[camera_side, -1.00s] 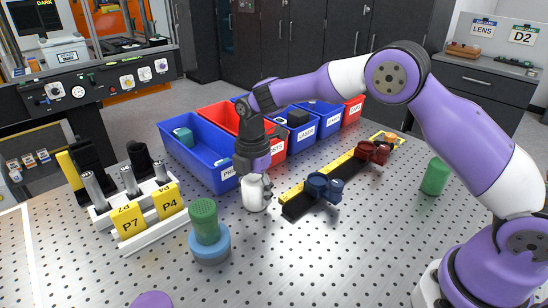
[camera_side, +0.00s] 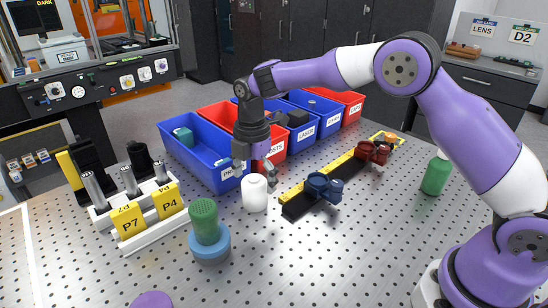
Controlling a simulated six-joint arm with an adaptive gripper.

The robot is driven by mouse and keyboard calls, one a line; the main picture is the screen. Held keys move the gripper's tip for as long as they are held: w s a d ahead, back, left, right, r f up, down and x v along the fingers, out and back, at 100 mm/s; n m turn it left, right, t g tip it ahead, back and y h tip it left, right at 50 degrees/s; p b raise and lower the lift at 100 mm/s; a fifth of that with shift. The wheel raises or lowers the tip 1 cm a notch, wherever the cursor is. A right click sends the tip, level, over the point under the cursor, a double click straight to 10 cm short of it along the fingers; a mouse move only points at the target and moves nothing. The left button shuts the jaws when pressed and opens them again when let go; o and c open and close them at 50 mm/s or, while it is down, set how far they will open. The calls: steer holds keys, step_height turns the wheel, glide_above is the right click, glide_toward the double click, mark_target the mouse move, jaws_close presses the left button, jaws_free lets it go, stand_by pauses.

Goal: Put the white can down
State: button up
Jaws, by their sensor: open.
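The white can (camera_side: 255,194) stands upright on the perforated table, in front of the blue bin and left of the black and yellow rail. My gripper (camera_side: 254,177) is directly above the can, pointing down. Its jaws are open, with the fingers apart at about the height of the can's top or just above it. The can's body is fully in view, and nothing holds it.
A green cylinder on a blue base (camera_side: 208,248) stands front left of the can. A rack with P7 and P4 tags (camera_side: 130,220) is at left. The rail (camera_side: 295,207) with blue and red clamps lies right. Bins (camera_side: 225,180) line the back. A green bottle (camera_side: 435,177) stands right.

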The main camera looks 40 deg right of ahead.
mark_target(256, 178)
step_height(256, 178, up, 9)
steer(key=shift+s+d+r, duration=0.15)
steer(key=s+d+r+m+t, duration=0.2)
steer(key=s+r+m, duration=0.2)
steer(key=s+m, duration=0.2)
steer(key=s+d+r+m+t, duration=0.1)
steer(key=s+d+r+m, duration=0.2)
steer(key=s+m, duration=0.25)
steer(key=s+d+f+m+t, duration=0.1)
steer(key=s+f+m+t, duration=0.1)
steer(key=s+m, duration=0.6)
steer(key=shift+s+d+f+m+t, duration=0.3)
steer(key=shift+s+d+f+m, duration=0.05)
steer(key=shift+s+f, duration=0.4)
steer(key=shift+o, duration=0.4)
